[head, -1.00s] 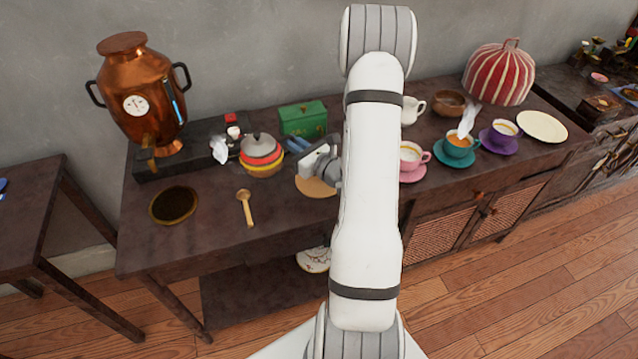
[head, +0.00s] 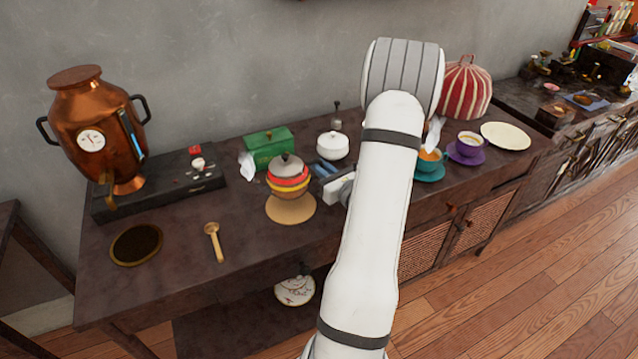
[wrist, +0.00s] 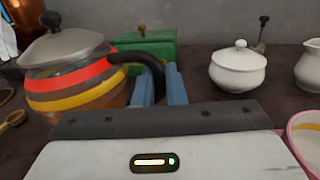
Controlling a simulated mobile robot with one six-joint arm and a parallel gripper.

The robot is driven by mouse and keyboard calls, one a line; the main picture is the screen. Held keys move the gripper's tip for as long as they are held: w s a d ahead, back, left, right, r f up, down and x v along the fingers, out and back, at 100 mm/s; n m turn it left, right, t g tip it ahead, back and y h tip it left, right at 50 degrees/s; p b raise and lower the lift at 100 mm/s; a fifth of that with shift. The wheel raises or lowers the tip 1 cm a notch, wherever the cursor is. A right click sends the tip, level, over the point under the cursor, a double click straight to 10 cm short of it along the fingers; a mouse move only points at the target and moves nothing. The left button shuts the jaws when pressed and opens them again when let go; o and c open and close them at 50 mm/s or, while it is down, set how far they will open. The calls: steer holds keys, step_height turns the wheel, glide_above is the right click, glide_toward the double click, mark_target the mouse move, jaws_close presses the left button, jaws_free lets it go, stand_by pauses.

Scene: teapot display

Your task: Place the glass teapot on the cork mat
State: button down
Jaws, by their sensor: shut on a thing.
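The glass teapot (head: 288,179) has red, grey and yellow bands, a grey lid and a dark handle. It looks upright in the head view, over the back part of the round cork mat (head: 291,212). I cannot tell whether its base touches the mat. My gripper (head: 323,172) is at the teapot's right side. In the wrist view the teapot (wrist: 72,88) is at the left, and the blue fingers of my gripper (wrist: 160,82) are shut on its dark handle (wrist: 138,59). The mat is hidden there.
A green box (head: 269,148) and a white lidded pot (head: 332,146) stand behind. A wooden spoon (head: 214,242) and a dark round mat (head: 136,245) lie to the left. A copper samovar (head: 97,125) stands at far left. Cups (head: 429,162) are on the right.

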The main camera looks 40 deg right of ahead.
steer(key=shift+f, duration=2.05)
steer(key=shift+f+b, duration=0.1)
steer(key=shift+b, duration=0.25)
steer(key=c, duration=2)
jaws_free()
steer(key=shift+f, duration=0.15)
steer(key=o, duration=0.5)
